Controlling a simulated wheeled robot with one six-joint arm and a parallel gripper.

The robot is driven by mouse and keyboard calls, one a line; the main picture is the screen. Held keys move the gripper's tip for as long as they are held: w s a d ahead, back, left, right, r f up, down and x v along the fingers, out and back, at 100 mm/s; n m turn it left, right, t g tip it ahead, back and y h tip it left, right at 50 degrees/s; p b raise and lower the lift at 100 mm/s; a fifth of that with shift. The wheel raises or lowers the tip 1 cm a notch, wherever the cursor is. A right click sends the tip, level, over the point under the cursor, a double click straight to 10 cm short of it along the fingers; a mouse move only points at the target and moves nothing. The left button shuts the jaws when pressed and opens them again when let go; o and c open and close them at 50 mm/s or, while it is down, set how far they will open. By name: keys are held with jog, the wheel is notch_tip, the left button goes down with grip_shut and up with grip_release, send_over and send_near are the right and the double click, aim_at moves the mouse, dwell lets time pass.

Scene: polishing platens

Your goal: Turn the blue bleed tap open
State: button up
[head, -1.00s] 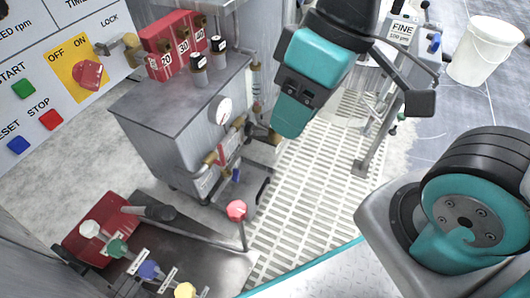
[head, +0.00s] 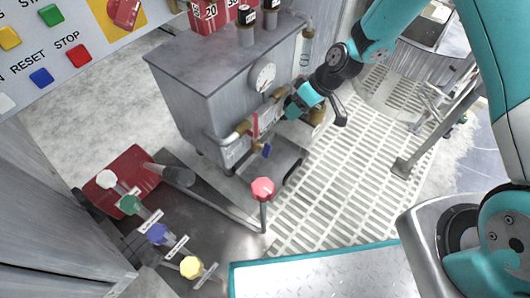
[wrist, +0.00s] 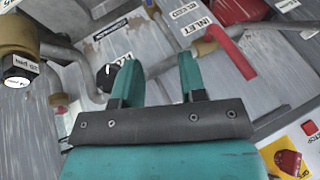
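The blue tap (head: 266,150) is a small blue handle low on the brass pipework at the front of the grey cabinet, just below a red lever (head: 254,125). My gripper (head: 290,112) is beside the pipework, above and to the right of the blue tap and apart from it. In the wrist view my gripper (wrist: 158,72) has its two teal fingers apart with nothing held between them. That view shows the red lever (wrist: 232,52) and the labels BLEED (wrist: 186,10) and INLET (wrist: 197,25) at upper right. I cannot make out the blue tap there.
A pressure gauge (head: 263,77) is on the grey cabinet (head: 190,75). A red-knobbed lever (head: 263,190) stands in front of it. Coloured knobs, including another blue one (head: 157,234), line the lower left. Slatted flooring (head: 340,180) lies open at right.

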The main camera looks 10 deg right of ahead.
send_near(265, 150)
jog(key=b+x, duration=0.2)
jog(key=x, duration=0.1)
jog(key=b+x, duration=0.6)
jog(key=shift+w+d+f, duration=0.15)
jog(key=shift+d, duration=0.2)
jog(key=shift+b+x, duration=0.45)
jog(key=shift+x, duration=0.3)
jog(key=shift+a, duration=0.15)
grip_shut()
